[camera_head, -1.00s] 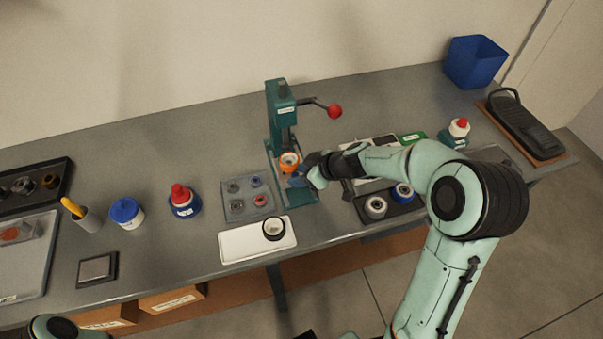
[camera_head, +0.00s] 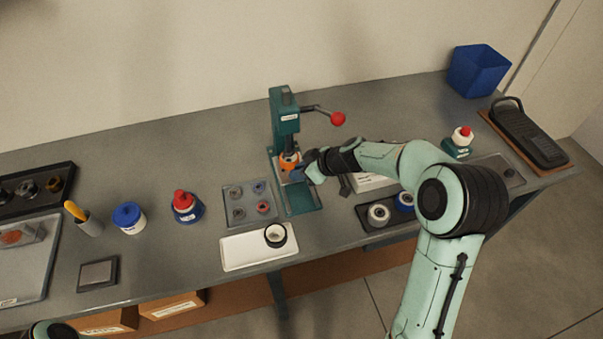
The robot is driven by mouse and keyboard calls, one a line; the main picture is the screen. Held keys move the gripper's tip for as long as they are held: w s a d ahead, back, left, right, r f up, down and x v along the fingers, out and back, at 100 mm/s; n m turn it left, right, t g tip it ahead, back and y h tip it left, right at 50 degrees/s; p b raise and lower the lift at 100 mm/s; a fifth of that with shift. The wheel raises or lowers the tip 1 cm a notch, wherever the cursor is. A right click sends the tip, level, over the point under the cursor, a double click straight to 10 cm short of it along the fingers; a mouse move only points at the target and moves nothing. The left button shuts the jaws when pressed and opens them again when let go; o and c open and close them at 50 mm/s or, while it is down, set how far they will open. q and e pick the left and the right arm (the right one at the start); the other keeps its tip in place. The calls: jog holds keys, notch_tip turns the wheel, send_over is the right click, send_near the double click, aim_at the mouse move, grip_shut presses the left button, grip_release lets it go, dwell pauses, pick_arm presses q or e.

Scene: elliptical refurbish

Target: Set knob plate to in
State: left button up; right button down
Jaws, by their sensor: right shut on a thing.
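The teal press (camera_head: 284,115) stands on the bench, with an orange ring-shaped part (camera_head: 289,159) under its ram. My right gripper (camera_head: 301,171) is at the press, right beside the orange part and just above the press base (camera_head: 303,202). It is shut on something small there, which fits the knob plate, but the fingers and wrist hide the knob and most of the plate. Only a bit of my left arm shows at the bottom left; its gripper is out of view.
The press lever with its red ball (camera_head: 338,118) sticks out above my right wrist. A grey parts tray (camera_head: 236,214) and a white tray with a dark ring (camera_head: 240,252) lie left and in front. A dark tray with rollers (camera_head: 372,225) lies under my right forearm.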

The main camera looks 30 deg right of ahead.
jog(key=c, duration=1)
grip_release()
jog(key=shift+w+d+r, duration=0.1)
jog(key=shift+w+d, duration=0.05)
jog(key=shift+w, duration=0.05)
pick_arm(q)
jog(key=shift+w, duration=0.1)
pick_arm(e)
jog(key=shift+w, duration=0.1)
pick_arm(q)
jog(key=shift+s+f+b, duration=0.5)
jog(key=shift+f+b, duration=0.1)
jog(key=shift+f, duration=0.15)
pick_arm(e)
jog(key=v, duration=1.3)
jog(key=shift+s, duration=0.2)
jog(key=shift+r, duration=0.1)
pick_arm(q)
jog(key=shift+s, duration=0.1)
